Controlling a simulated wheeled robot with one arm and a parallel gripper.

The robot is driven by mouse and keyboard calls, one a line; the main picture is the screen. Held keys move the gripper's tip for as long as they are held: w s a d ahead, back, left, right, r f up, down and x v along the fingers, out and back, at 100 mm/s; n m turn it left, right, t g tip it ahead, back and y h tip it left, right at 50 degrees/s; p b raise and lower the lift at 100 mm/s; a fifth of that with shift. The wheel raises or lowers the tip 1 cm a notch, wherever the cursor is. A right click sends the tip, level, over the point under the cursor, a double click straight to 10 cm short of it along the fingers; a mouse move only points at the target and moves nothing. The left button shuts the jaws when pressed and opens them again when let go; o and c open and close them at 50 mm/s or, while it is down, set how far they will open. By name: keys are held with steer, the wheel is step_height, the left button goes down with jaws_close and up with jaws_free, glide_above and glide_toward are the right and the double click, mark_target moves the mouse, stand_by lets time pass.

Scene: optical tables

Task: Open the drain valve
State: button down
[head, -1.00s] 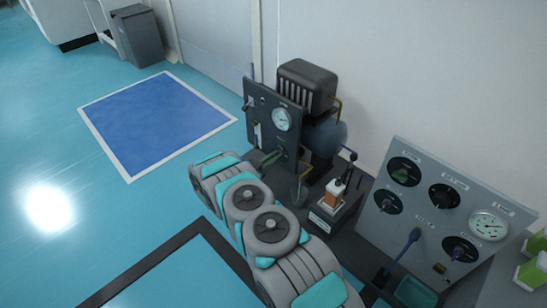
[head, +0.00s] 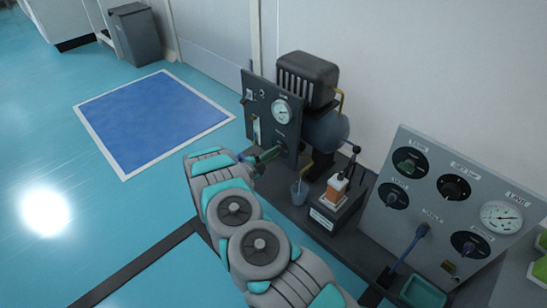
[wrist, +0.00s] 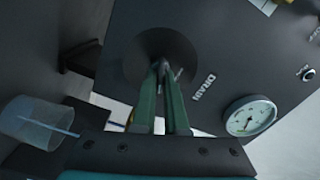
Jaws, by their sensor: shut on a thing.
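The drain valve (wrist: 140,52) shows in the wrist view as a dark round piece on the dark panel, beside the DRAIN lettering. My gripper (wrist: 163,70) has its green fingers drawn together at this round piece, shut on the valve's handle. The fingertips hide the handle, so I cannot tell its angle. In the head view my gripper (head: 272,154) reaches the lower part of the upright panel (head: 262,100) of the compressor unit.
A clear cup (wrist: 38,122) with a blue stick stands beside the valve; the head view shows it below the panel (head: 299,192). A gauge (wrist: 250,116) sits on the panel. A grey control board (head: 440,205) stands at right.

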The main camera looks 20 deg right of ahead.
steer(key=shift+f+m+b, duration=0.15)
steer(key=shift+m+b, duration=1.9)
steer(key=shift+m, duration=0.05)
steer(key=c, duration=1)
jaws_free()
steer(key=shift+o, duration=0.2)
steer(key=v, duration=0.7)
steer(key=shift+s+a, duration=0.2)
steer(key=shift+a, duration=0.15)
